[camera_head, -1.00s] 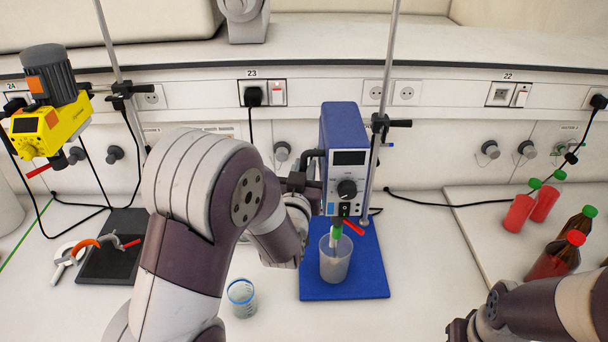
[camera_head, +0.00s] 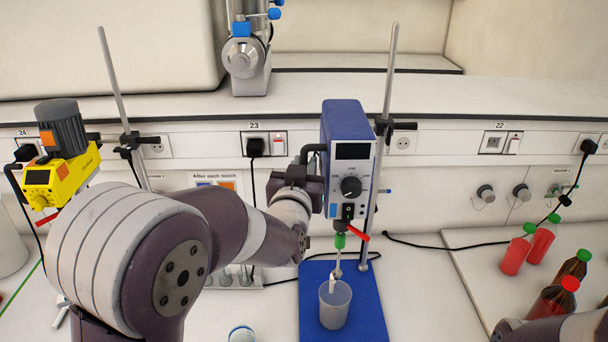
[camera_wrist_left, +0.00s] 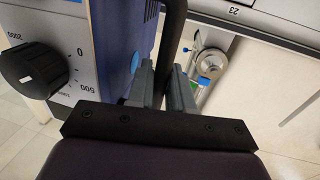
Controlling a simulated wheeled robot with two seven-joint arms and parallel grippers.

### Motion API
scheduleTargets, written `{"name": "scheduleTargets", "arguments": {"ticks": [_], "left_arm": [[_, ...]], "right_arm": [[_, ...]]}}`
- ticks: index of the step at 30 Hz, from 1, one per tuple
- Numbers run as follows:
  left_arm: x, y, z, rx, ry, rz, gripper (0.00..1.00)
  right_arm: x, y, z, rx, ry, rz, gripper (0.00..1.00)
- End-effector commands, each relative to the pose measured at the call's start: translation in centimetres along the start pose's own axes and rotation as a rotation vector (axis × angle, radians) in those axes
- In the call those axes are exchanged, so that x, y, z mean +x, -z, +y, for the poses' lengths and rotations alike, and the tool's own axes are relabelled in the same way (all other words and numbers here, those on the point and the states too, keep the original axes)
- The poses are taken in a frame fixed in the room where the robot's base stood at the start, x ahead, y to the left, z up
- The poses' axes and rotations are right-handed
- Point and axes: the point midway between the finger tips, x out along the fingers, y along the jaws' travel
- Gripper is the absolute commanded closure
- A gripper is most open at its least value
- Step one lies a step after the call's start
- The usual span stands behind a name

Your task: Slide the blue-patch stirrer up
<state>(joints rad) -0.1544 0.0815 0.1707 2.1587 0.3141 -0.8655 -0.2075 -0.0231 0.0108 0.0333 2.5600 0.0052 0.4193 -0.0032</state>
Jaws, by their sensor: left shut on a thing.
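The blue-patch stirrer (camera_head: 346,150) has a blue housing, a grey face with a black knob, and a small blue patch. It sits on an upright stand rod (camera_head: 386,90) by a black clamp (camera_head: 395,126). Its shaft (camera_head: 339,257) hangs below a green collar, with the lower end around the rim of a translucent beaker (camera_head: 334,304). My left gripper (camera_head: 304,160) is at the stirrer's left side. In the left wrist view its fingers (camera_wrist_left: 162,88) are shut on the black handle bar (camera_wrist_left: 172,45); the knob shows at left. My right gripper is out of view.
The blue stand base (camera_head: 372,310) holds the beaker. A yellow stirrer (camera_head: 62,175) stands at left. Red bottles (camera_head: 541,245) stand on a board at right. A small cup (camera_head: 241,334) is at the bottom edge. Bench right of the base is clear.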

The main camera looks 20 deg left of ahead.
Motion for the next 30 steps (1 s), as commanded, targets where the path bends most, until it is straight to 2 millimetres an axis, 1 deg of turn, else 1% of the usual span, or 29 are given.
{"name": "scheduleTargets", "arguments": {"ticks": [1,3,15,16,17,18,26,29,30], "left_arm": [[0.0,0.5,0.0,-0.001,0.000,0.005,1.00],[0.0,0.6,0.0,-0.001,0.000,0.006,1.00],[0.1,1.1,0.0,-0.002,0.001,0.014,1.00],[0.1,1.1,0.0,-0.002,0.001,0.014,0.76],[0.1,1.1,0.0,-0.002,0.001,0.014,0.66],[0.1,1.1,0.0,-0.002,0.001,0.013,0.63],[0.0,0.7,0.0,-0.001,0.000,0.005,0.63],[-0.8,0.5,0.0,-0.001,0.000,0.005,0.63],[-1.3,0.3,0.1,-0.001,0.000,0.006,0.63]], "right_arm": [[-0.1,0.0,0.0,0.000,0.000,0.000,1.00],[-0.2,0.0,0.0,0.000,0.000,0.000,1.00],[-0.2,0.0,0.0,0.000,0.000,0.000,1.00],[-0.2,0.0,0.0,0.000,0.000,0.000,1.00],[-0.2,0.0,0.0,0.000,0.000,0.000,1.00],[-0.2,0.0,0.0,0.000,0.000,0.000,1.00],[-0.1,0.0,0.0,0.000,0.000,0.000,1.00],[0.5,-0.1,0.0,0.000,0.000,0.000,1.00],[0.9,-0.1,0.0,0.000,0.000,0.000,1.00]]}}
